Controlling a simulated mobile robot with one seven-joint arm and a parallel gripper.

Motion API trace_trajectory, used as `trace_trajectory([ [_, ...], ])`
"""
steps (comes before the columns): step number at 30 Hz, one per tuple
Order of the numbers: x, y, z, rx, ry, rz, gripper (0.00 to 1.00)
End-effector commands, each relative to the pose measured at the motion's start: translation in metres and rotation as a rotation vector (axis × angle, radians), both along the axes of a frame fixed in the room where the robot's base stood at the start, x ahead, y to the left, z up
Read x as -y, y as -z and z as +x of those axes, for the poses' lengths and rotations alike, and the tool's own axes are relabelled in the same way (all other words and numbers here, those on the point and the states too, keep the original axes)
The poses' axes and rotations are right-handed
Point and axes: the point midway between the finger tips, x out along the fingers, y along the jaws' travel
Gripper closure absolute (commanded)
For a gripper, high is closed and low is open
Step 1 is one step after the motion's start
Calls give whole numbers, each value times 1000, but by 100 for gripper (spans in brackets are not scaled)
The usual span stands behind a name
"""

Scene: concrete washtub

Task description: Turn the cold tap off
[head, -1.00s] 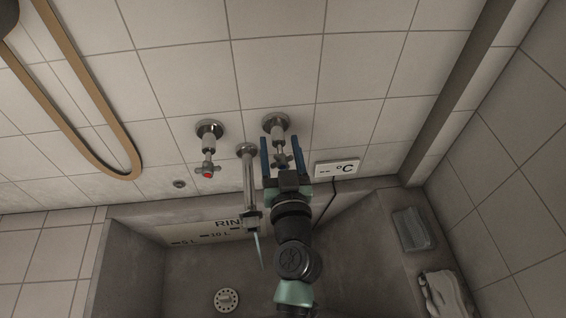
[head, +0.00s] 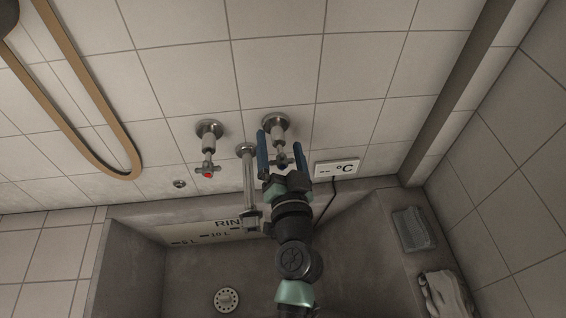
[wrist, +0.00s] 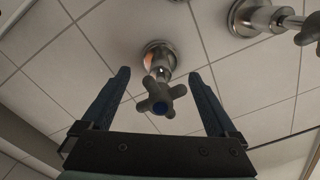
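The cold tap (head: 277,131) is on the tiled wall, right of the spout. Its cross handle with a blue centre (wrist: 157,98) shows in the wrist view. My gripper (head: 279,139) is open, its two blue fingers on either side of that handle. In the wrist view, my gripper (wrist: 159,73) shows gaps between both fingers and the handle. The spout (head: 250,190) hangs over the tub, and no water stream shows below it. My gripper and arm partly hide the cold tap's handle in the head view.
The red-marked tap (head: 207,150) is left of the spout. A °C display (head: 337,168) is on the wall to the right, its cable running down. The concrete tub (head: 135,262) is below, with a drain (head: 227,299). A cloth (head: 444,293) lies on the right ledge.

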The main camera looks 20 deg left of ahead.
Motion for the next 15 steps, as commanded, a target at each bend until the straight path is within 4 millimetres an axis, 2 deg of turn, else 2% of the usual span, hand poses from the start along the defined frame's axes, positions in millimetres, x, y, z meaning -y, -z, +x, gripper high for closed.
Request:
trace_trajectory([
  [7,2,1,-4,0,1,-1,6],
  [15,12,2,-28,0,1,-2,6],
])
